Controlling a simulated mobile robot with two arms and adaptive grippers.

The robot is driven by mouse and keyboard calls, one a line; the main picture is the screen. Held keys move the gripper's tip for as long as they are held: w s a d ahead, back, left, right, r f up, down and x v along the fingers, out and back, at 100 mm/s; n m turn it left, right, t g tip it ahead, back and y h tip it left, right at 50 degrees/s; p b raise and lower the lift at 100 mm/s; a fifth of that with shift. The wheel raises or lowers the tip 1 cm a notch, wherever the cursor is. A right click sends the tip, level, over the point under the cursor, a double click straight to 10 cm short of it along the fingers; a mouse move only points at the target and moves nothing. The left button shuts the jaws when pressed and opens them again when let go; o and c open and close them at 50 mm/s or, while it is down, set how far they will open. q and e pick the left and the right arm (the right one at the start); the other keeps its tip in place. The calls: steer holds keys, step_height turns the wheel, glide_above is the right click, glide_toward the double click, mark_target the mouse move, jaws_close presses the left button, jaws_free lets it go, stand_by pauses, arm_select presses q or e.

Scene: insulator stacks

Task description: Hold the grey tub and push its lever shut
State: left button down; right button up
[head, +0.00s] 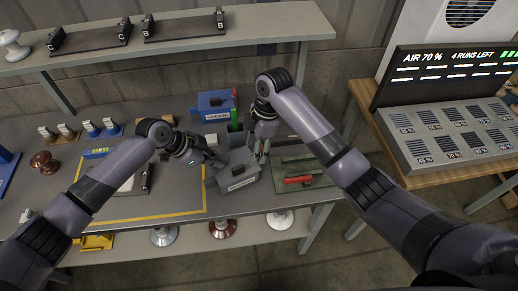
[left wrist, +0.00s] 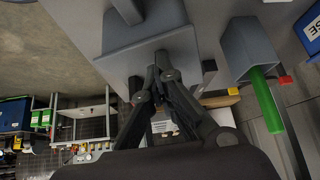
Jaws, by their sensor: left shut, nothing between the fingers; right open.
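The grey tub (head: 238,178), with a white label on its front, stands near the table's front edge, right of the yellow-outlined mat. My left gripper (head: 214,160) is shut and empty at the tub's left rear side. In the left wrist view its fingers (left wrist: 157,72) come together close against a grey surface of the tub (left wrist: 155,45); I cannot tell if they touch. My right gripper (head: 262,153) is open, fingers pointing down at the tub's right rear side. A dark piece shows on top of the tub; I cannot make out the lever's position.
A blue tub (head: 215,104) stands behind, with a green bar (head: 234,120) beside it. A green tray (head: 305,172) with a red item (head: 297,180) lies to the right. The yellow-outlined mat (head: 180,204) is left. A shelf (head: 170,38) runs along the back.

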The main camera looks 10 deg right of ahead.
steer(key=s+a+r, duration=0.1)
steer(key=a+r, duration=0.4)
steer(key=r, duration=0.4)
steer(key=shift+a, duration=0.35)
stand_by(0.4)
stand_by(0.4)
steer(key=v, duration=1.2)
steer(key=shift+s, duration=0.15)
